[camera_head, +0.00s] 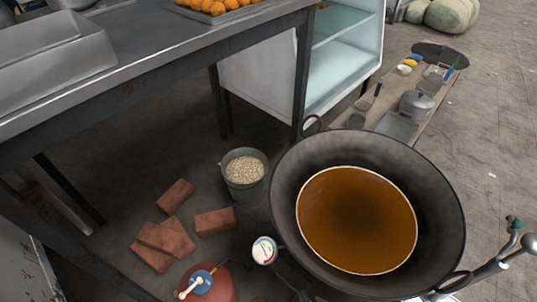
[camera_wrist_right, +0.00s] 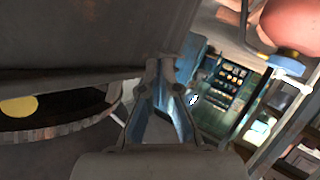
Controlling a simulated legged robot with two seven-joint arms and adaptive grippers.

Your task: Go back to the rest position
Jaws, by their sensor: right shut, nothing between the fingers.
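My right gripper (camera_wrist_right: 164,68) shows in the right wrist view. Its fingers are together and hold nothing. In the head view, grey metal parts with a green end (camera_head: 514,226) stand at the lower right edge; I cannot tell whether they belong to my right gripper. The large dark wok (camera_head: 440,190) stands at the lower right of the head view, with brown-orange liquid (camera_head: 356,222) inside. My left gripper is not in view.
A steel table (camera_head: 150,65) fills the upper left. A glass cabinet (camera_head: 345,60) stands behind.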

